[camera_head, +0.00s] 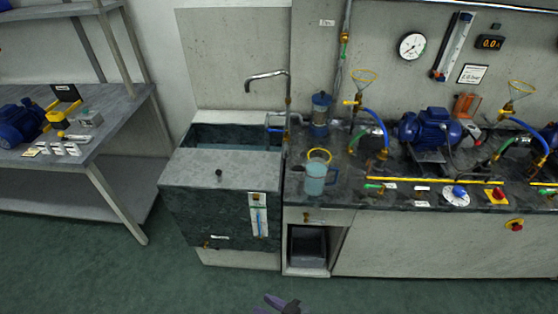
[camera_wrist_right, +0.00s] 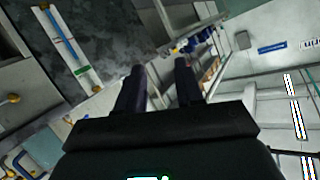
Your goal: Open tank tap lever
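The grey stone-look tank (camera_head: 220,168) stands left of the pump bench, with water in its open back part. A small blue lever (camera_head: 275,129) sits on the pipe at the tank's back right. A small brass fitting (camera_head: 206,243) is low on the tank's front. I cannot tell which of these is the tank tap lever, or its position. My right gripper (camera_head: 277,301) is at the bottom edge, in front of the tank and well apart from it. In the right wrist view its two dark fingers (camera_wrist_right: 159,70) are apart with nothing between them. My left gripper is not in view.
A curved metal spout (camera_head: 267,75) rises behind the tank. A blue-tinted jug (camera_head: 315,178) stands on the pump bench (camera_head: 400,230), near pumps and hoses. A shelf table (camera_head: 105,135) is at the left. The green floor before the tank is clear.

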